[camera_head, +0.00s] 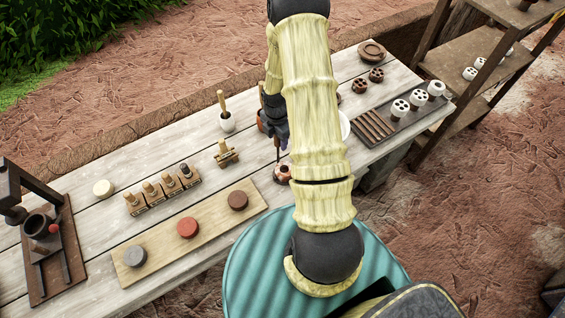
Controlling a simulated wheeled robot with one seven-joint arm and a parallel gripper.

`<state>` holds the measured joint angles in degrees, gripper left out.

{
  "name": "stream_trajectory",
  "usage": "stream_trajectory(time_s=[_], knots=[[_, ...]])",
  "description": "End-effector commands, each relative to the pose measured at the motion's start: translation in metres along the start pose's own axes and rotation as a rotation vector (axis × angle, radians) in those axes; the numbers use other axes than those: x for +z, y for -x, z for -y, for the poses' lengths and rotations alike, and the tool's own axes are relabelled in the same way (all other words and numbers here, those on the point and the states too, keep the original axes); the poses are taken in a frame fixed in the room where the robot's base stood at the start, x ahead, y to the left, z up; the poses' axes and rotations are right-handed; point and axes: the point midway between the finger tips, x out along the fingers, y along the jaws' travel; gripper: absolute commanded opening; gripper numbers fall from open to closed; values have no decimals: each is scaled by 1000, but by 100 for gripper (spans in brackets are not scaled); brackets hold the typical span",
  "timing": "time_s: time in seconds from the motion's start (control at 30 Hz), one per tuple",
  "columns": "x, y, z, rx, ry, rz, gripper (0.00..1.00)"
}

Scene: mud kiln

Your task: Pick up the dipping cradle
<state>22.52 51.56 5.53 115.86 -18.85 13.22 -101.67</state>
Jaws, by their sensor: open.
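My gripper (275,132) is dark and hangs over the middle of the table, partly hidden by my pale arm. Its jaws are open, and I see nothing held between them. Just below it, a small copper-coloured piece (283,173) with a thin dark upright stem sits near the table's front edge; this may be the dipping cradle, but I cannot tell for sure. Its right side is close to my arm. I cannot tell whether the gripper touches the stem.
A small wooden stand (226,155) and a white pot with a wooden handle (227,122) stand left of the gripper. A board (160,255) bears grey, red and brown discs. A dark tray (385,125) with white pierced pieces lies right. Shelves (470,70) stand beyond.

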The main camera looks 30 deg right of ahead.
Motion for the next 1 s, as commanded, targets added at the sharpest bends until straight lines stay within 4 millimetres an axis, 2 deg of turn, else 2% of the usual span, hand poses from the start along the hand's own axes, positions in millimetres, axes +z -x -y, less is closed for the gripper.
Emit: stream_trajectory(time_s=[0.13,0.17,0.4,0.77,1.0], knots=[[0,0,0,0,0,0,50],[0,0,0,0,0,0,46],[0,0,0,0,0,0,0],[0,4,-1,2,0,1,0],[1,27,-1,4,0,3,0]])
